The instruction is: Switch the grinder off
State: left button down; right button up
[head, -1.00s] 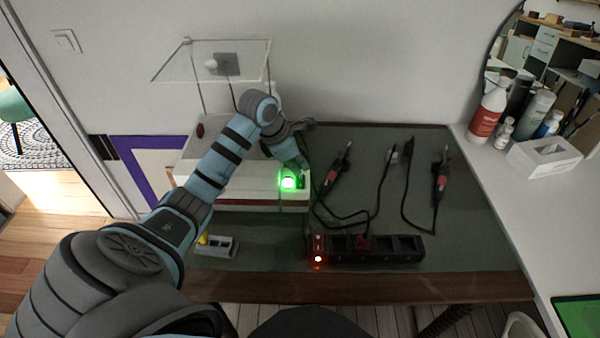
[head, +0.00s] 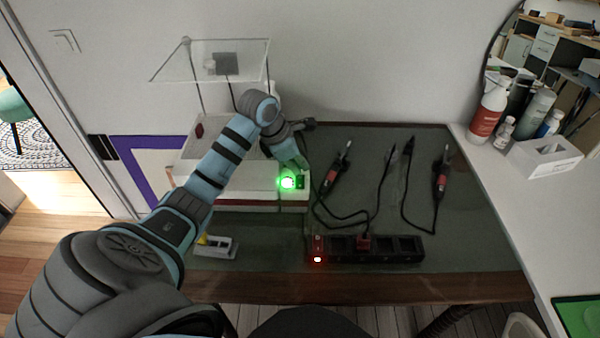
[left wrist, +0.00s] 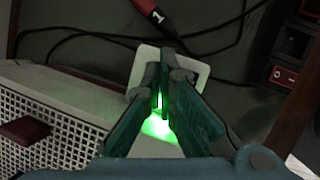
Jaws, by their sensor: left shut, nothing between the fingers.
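My left gripper (left wrist: 162,88) is shut with nothing between its fingers, at the front right corner of a white box (head: 238,180). A green light (head: 288,183) glows there; in the left wrist view its glow (left wrist: 158,127) shows between and below the fingers. A pale plate (left wrist: 193,67) lies beyond the fingertips, partly hidden by them. Whether they touch anything I cannot tell. Two pen-like tools with red bands, one at the middle (head: 333,175) and one at the right (head: 441,175), lie on the mat. Which item is the grinder is not clear. My right gripper is out of view.
A black power strip (head: 395,257) with a lit red switch (head: 317,259) lies near the table's front edge. Black cables loop across the mat. A clear shield (head: 185,66) stands above the box, which has a dark red knob (left wrist: 24,131). Bottles stand at the right.

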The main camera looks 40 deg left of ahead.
pick_arm(q)
jog(key=shift+f+b, duration=0.6)
jog(key=shift+f, duration=0.2)
jog(key=shift+r, duration=0.1)
jog(key=shift+r+p, duration=0.7)
dwell(0.3)
